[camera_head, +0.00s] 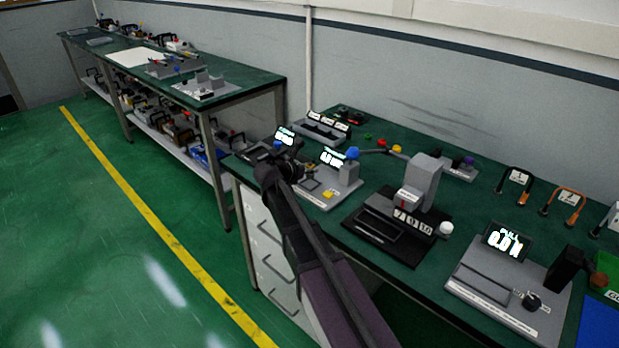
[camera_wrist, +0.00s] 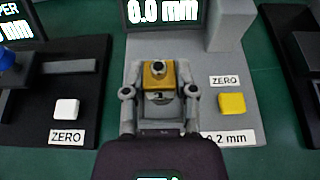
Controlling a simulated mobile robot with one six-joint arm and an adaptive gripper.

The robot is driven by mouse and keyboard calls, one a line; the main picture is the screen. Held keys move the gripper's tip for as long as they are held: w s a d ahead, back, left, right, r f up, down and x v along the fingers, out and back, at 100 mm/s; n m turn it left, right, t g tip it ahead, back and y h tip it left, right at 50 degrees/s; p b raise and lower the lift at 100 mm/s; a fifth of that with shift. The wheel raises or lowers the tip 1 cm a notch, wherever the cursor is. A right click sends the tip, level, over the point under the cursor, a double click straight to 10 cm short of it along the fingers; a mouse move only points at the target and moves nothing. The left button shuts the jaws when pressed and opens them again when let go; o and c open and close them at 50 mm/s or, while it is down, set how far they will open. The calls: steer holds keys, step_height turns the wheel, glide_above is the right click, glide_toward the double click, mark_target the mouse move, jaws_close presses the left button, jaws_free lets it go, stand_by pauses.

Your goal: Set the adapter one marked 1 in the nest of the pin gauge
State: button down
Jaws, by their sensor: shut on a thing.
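My gripper (camera_wrist: 159,90) is shut on a small brass-yellow adapter (camera_wrist: 158,76) with a dark round part on top. A small mark shows on its near side, too small to read surely. The grey-based gauge (camera_wrist: 215,75), apparently the pin gauge, lies under my gripper. It has a 0.0 mm display (camera_wrist: 163,10), a yellow ZERO button (camera_wrist: 231,103) and a grey upright block at right. In the head view, my gripper (camera_head: 300,170) is at the left side of this gauge (camera_head: 340,188). The nest is not clearly visible; I cannot tell whether the adapter touches the gauge.
A black-based gauge (camera_wrist: 90,90) with a white ZERO button stands close on the left. A black-based grey device (camera_head: 420,185) stands on the right. Farther right is a gauge with a pull display (camera_head: 507,240). Loose coloured parts lie behind on the green bench.

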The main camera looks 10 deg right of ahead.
mark_target(307, 176)
steer(key=shift+f+b, duration=1.2)
steer(key=shift+f, duration=0.3)
steer(key=shift+f, duration=0.15)
steer(key=shift+c, duration=2)
jaws_free()
steer(key=shift+r, duration=0.2)
steer(key=shift+s+a+r, duration=0.1)
steer(key=p+v, duration=0.4)
steer(key=v, duration=0.5)
steer(key=shift+s+a+r, duration=0.2)
steer(key=shift+a, duration=0.05)
steer(key=shift+p+v, duration=0.3)
steer(key=shift+v, duration=0.7)
steer(key=shift+f, duration=0.1)
